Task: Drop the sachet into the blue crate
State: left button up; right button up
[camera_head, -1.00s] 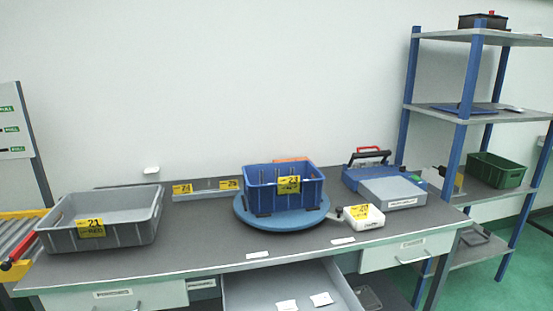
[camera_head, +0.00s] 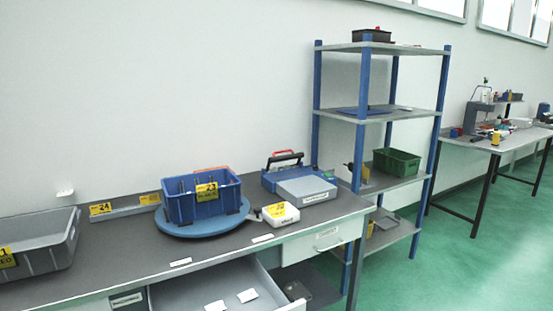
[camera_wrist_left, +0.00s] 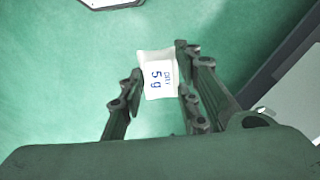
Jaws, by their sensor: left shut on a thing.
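The sachet (camera_wrist_left: 158,76) is small and white, printed "DRY 5 g". In the left wrist view it sits between the fingertips of my left gripper (camera_wrist_left: 158,84), which is shut on it above the green floor. The blue crate (camera_head: 199,202) stands on a round blue turntable (camera_head: 176,230) on the grey workbench in the head view. It bears a yellow label "23", and some upright parts show inside it. Neither gripper shows in the head view, and my right gripper is not in any view.
A grey bin (camera_head: 45,250) stands at the bench's left. A white device (camera_head: 281,214), a grey box (camera_head: 306,190) and a blue case (camera_head: 283,174) stand right of the turntable. An open drawer (camera_head: 265,291) juts from the bench front. A blue-post shelf holds a green crate (camera_head: 397,162).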

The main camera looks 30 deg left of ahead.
aim_at(200, 210)
jog(key=i+l+z, duration=0.1)
jog(key=i+z, duration=0.6)
jog(key=i+j+z, duration=0.3)
jog(key=i, duration=0.15)
jog(key=i+u, duration=0.35)
jog(key=i, duration=0.25)
jog(key=i+l+u, duration=0.1)
jog(key=i+u, duration=0.25)
jog(key=i, duration=0.2)
